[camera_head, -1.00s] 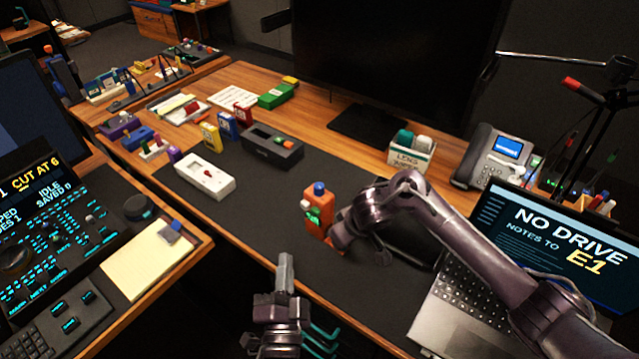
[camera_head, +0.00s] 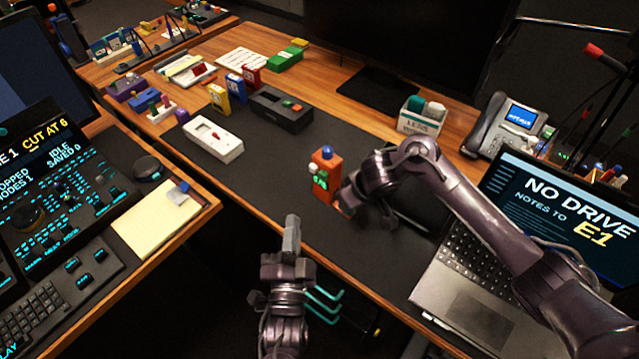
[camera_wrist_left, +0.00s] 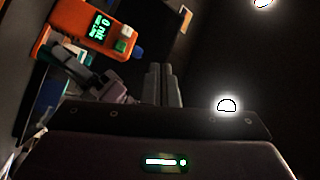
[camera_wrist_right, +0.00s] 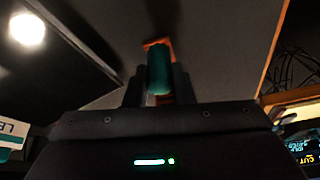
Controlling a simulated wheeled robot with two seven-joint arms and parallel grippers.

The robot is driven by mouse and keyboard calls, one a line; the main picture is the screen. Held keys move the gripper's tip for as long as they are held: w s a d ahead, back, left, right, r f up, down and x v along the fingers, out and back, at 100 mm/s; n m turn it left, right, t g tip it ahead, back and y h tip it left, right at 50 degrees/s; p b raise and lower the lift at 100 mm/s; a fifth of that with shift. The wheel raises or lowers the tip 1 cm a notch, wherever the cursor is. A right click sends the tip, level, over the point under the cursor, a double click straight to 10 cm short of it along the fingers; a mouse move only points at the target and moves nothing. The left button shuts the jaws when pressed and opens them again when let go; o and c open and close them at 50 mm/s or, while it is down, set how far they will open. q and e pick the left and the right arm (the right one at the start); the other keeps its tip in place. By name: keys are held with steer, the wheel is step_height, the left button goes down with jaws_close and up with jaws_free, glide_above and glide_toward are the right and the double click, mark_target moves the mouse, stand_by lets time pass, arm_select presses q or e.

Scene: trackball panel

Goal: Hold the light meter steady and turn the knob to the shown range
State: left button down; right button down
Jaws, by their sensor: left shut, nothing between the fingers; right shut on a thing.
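The orange light meter (camera_head: 326,168) stands upright on the dark desk mat, with a blue dome on top, a small pale knob (camera_head: 312,168) and a lit green display. In the left wrist view the meter (camera_wrist_left: 72,20) appears at upper left; its display text is too small to read surely. My right gripper (camera_head: 346,196) is at the meter's right side, shut on its teal grip (camera_wrist_right: 158,72), with orange showing behind. My left gripper (camera_head: 292,222) is shut and empty, in front and to the left of the meter, apart from it. Its closed fingers (camera_wrist_left: 163,82) show in the left wrist view.
A white device (camera_head: 213,140) and a dark box (camera_head: 280,110) lie farther back on the mat (camera_head: 262,165). A laptop (camera_head: 470,265) sits at right, a phone (camera_head: 508,130) behind it. A console (camera_head: 55,205) and yellow notepad (camera_head: 155,222) are at left. The mat left of the meter is clear.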

arm_select(q)
steer(key=c, duration=2.1)
jaws_free()
steer(key=shift+o, duration=1)
steer(key=o, duration=0.7)
steer(key=w+d+r+h, duration=0.1)
steer(key=w+d+r+g+h, duration=0.1)
steer(key=w+h, duration=0.1)
steer(key=shift+w+d+r+n, duration=0.1)
steer(key=shift+w+r+n, duration=0.1)
steer(key=shift+n, duration=0.2)
steer(key=shift+c, duration=0.2)
steer(key=n+g+h, duration=0.2)
steer(key=n+g, duration=0.3)
steer(key=g, duration=0.3)
glide_toward(327, 149)
steer(key=x, duration=1)
jaws_close()
